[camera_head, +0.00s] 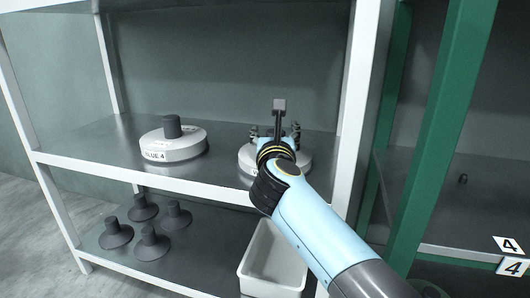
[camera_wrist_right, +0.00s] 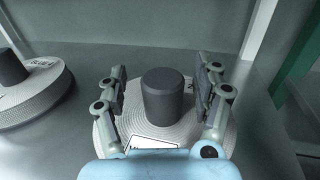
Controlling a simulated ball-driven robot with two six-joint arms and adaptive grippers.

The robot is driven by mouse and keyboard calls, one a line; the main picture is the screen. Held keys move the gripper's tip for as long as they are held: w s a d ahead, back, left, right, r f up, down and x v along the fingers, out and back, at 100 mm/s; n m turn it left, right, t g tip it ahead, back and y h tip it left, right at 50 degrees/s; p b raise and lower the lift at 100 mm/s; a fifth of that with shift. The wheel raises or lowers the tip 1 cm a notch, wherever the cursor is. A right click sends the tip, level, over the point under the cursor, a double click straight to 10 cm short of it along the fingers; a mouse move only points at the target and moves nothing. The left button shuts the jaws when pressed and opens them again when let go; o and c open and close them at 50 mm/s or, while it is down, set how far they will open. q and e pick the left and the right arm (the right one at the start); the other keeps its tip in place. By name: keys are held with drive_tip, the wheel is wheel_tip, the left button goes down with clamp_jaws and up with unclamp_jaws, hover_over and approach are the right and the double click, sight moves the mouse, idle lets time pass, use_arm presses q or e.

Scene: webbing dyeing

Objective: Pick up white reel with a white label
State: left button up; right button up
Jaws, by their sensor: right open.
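A white reel (camera_head: 246,157) with a dark centre knob lies on the right part of the metal shelf, mostly hidden behind my right arm. In the right wrist view the same white reel (camera_wrist_right: 150,132) shows its ribbed top, dark knob (camera_wrist_right: 162,95) and a white label (camera_wrist_right: 152,143) at the near side, partly covered by the gripper. My right gripper (camera_wrist_right: 162,88) is open, with one finger on each side of the knob and visible gaps to it. It also shows in the head view (camera_head: 276,132) above the reel. My left gripper is not in view.
Another white reel (camera_head: 172,146) labelled "BLUE 4" lies on the left of the same shelf (camera_head: 100,150). Several dark cones (camera_head: 149,243) stand on the lower shelf near a white bin (camera_head: 270,285). A white post (camera_head: 355,110) and a green frame (camera_head: 440,130) rise at right.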

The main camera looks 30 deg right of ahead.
drive_tip(key=shift+w+d, duration=0.25)
drive_tip(key=shift+d, duration=0.1)
drive_tip(key=shift+r, duration=0.1)
drive_tip(key=shift+c, duration=0.3)
clamp_jaws()
idle(0.9)
